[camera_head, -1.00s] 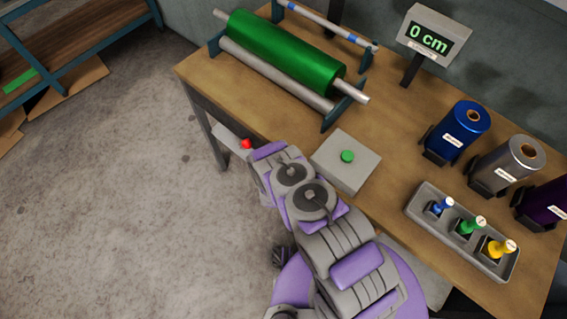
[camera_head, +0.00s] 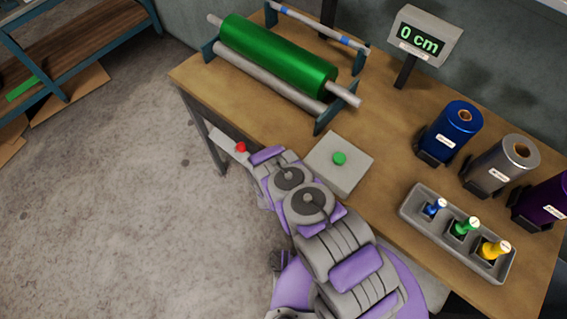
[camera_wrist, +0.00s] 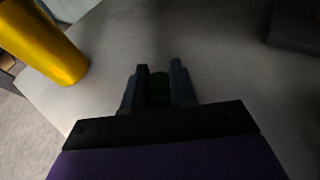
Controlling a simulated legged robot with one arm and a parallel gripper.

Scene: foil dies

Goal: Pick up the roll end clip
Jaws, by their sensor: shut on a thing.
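In the wrist view my gripper (camera_wrist: 160,72) has its two dark fingers close together over a grey surface. It is shut on a small dark green thing (camera_wrist: 158,88), mostly hidden between the fingers. I cannot make out its shape or tell for sure that it is the roll end clip. In the head view my gripper does not show, and I cannot pick out the clip anywhere else.
A yellow cylinder (camera_wrist: 45,45) stands left of my fingers. In the head view the table bears a green roll (camera_head: 278,56) on a stand, a box with a green button (camera_head: 339,158), a tray (camera_head: 412,203) and several foil rolls. A display (camera_head: 425,36) reads 0 cm.

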